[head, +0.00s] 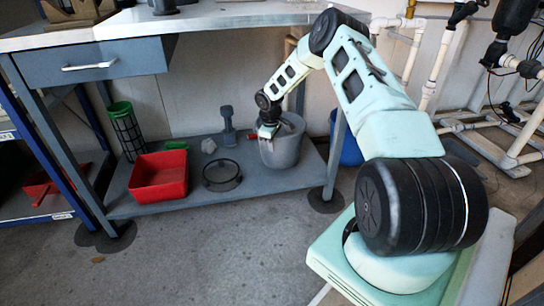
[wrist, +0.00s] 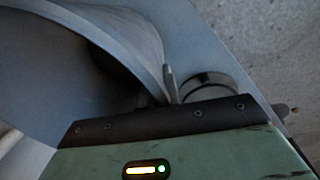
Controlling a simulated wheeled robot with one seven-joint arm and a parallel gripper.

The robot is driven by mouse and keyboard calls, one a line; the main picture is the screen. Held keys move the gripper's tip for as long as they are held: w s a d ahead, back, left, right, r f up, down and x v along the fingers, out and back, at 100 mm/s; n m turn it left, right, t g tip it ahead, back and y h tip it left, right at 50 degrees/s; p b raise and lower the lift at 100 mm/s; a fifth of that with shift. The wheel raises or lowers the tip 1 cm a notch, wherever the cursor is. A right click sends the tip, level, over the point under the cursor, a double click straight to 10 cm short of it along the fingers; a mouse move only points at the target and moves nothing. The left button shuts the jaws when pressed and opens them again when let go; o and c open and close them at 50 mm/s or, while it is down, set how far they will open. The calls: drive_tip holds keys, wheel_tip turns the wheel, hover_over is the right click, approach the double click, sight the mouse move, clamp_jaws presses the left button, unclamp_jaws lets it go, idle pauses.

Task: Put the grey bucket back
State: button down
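The grey bucket (head: 284,150) stands upright on the lower shelf (head: 225,197) of the workbench, near its right end. It fills the upper left of the wrist view (wrist: 45,75). My gripper (head: 267,132) is at the bucket's left rim, with my arm reaching in under the bench top from the right. In the wrist view one thin grey fingertip (wrist: 171,84) shows close against the bucket's wall. The other finger is hidden, so I cannot tell whether the rim is clamped.
On the same shelf are a red bin (head: 159,177), a dark round ring (head: 222,175), a grey fitting (head: 228,127) and a green-topped mesh cylinder (head: 127,131). A bench leg (head: 335,150) and a blue container (head: 351,150) stand right of the bucket. The floor in front is clear.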

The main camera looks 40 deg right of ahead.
wheel_tip(320, 180, down, 4)
drive_tip(key=shift+r+b, duration=0.1)
drive_tip(key=shift+b, duration=0.65)
drive_tip(key=c, duration=1.6)
unclamp_jaws()
drive_tip(key=shift+f, duration=0.2)
drive_tip(key=shift+c, duration=0.2)
wheel_tip(320, 180, up, 12)
drive_tip(key=a+p, duration=0.1)
drive_tip(key=p, duration=0.4)
drive_tip(key=shift+s+r, duration=0.15)
drive_tip(key=shift+s, duration=0.15)
